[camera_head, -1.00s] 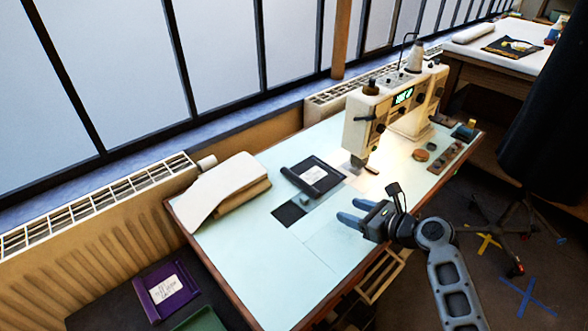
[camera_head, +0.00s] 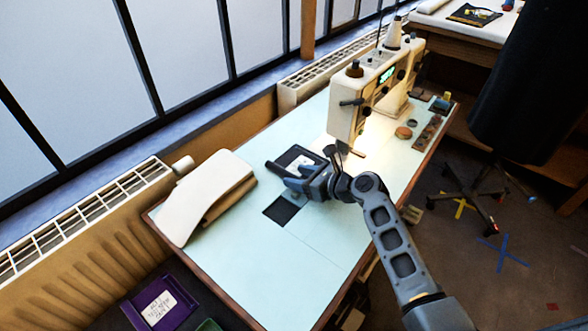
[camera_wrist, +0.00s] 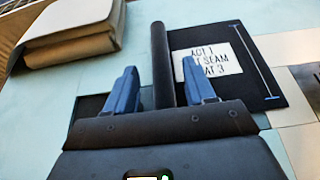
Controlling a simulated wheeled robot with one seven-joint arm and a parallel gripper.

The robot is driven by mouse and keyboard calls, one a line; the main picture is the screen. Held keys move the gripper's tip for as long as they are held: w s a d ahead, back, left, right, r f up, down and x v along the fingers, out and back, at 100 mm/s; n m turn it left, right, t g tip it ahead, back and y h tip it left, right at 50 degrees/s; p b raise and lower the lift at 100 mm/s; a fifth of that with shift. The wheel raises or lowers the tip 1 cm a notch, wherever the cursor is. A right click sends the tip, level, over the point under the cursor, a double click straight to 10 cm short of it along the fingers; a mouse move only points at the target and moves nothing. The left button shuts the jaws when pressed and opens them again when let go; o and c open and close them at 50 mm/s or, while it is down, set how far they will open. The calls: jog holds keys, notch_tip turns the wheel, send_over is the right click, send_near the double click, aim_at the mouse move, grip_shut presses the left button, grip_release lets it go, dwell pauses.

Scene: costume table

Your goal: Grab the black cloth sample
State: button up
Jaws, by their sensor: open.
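The black cloth sample (camera_head: 297,157) lies on the pale sewing table, partly hidden by my gripper in the head view. In the wrist view the sample (camera_wrist: 262,82) is a flat black piece with a white lettered label and a thick rolled left edge (camera_wrist: 159,50). My gripper (camera_head: 281,176) is open over the sample's near left part. In the wrist view its two blue fingers (camera_wrist: 162,82) are on either side of the roll, with gaps. I cannot tell how far the fingertips are above the table.
A flat dark square (camera_head: 281,210) is on the table just below my gripper. The sewing machine (camera_head: 362,95) stands behind to the right. A purple labelled item (camera_head: 160,305) is lower left, off the table. The front tabletop is clear.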

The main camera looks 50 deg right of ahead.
jog(key=shift+x, duration=0.85)
jog(key=shift+s, duration=0.1)
jog(key=shift+c, duration=0.2)
grip_shut()
